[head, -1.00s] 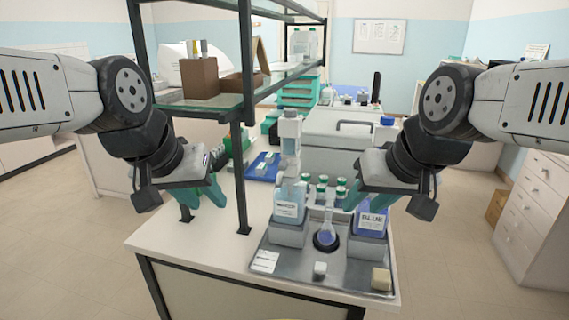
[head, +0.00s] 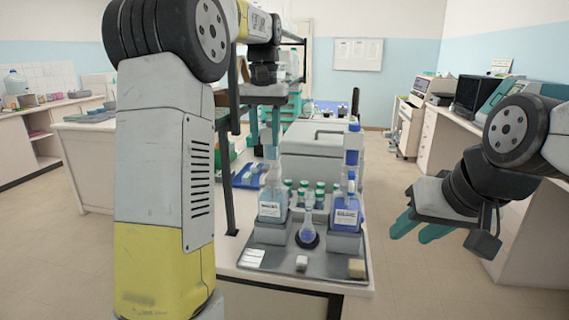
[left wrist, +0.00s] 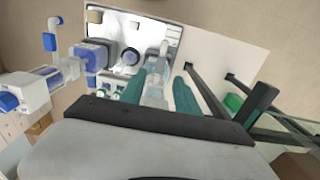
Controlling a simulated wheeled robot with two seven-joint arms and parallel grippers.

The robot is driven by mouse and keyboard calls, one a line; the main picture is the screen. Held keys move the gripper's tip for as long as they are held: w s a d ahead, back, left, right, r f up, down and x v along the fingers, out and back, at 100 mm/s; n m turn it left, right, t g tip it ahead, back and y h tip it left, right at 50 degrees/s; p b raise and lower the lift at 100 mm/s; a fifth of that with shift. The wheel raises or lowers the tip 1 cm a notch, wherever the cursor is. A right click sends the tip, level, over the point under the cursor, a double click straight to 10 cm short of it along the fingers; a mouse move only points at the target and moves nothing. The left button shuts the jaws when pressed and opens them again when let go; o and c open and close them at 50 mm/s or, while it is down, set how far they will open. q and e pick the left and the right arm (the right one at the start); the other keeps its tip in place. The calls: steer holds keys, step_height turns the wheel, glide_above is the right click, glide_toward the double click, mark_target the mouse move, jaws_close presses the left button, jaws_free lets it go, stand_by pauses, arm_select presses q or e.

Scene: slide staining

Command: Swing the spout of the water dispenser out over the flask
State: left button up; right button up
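The water dispenser (head: 270,207), a pale bottle with a white label, stands upright on a grey block at the tray's left. Its top is largely hidden by my left gripper (head: 268,143), which points down over it with fingers apart. In the left wrist view the dispenser (left wrist: 156,72) shows between the fingertips; I cannot tell whether they touch it. The spout's direction is unclear. The round flask (head: 308,232), with bluish liquid, stands in a black ring right of the dispenser. My right gripper (head: 417,228) is open and empty, right of the bench.
A shelf post (head: 226,180) rises left of the dispenser.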

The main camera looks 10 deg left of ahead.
mark_target(266, 166)
arm_select(q)
step_height(266, 166, down, 7)
steer(key=shift+f, duration=0.15)
steer(key=shift+c, duration=0.2)
jaws_close()
stand_by(1.4)
